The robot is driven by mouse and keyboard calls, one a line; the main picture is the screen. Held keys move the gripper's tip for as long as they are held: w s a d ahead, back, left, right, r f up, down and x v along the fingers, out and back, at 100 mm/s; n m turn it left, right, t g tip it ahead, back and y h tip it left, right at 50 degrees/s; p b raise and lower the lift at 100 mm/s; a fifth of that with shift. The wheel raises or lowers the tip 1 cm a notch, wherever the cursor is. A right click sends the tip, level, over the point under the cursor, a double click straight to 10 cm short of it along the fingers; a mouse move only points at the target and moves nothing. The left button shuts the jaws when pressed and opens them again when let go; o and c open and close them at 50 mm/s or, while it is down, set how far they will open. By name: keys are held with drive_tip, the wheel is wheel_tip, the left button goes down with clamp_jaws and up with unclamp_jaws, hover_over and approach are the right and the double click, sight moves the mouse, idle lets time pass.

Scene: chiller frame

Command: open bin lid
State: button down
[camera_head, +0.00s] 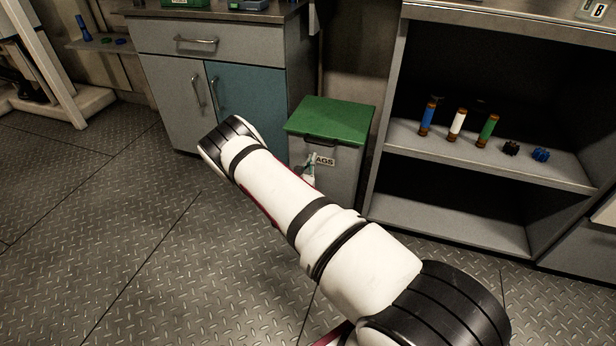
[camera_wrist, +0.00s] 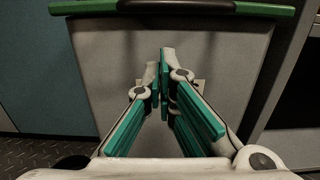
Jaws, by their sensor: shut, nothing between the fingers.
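The bin (camera_head: 340,182) is a grey box with a green lid (camera_head: 332,118), standing between the cabinet and the shelf unit. The lid looks closed. A dark handle (camera_head: 322,141) runs along the lid's front edge. In the wrist view the green lid edge (camera_wrist: 90,8) and the dark handle (camera_wrist: 178,5) cross the top, above the grey front (camera_wrist: 225,60). My gripper (camera_wrist: 163,65) is shut and empty, in front of the bin's front face and below the handle. In the head view only a small part of my gripper (camera_head: 309,165) shows past my arm, near the bin's label.
A cabinet (camera_head: 180,95) with a drawer and a teal door (camera_head: 248,100) stands left of the bin. An open shelf unit (camera_head: 385,165) on the right holds several cylinders and small parts. The patterned floor (camera_head: 120,230) at left is clear.

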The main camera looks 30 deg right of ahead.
drive_tip(key=shift+w+d+r, duration=0.1)
drive_tip(key=shift+d+r, duration=0.05)
drive_tip(key=shift+r, duration=0.45)
drive_tip(key=shift+d+r, duration=0.15)
drive_tip(key=shift+r, duration=0.4)
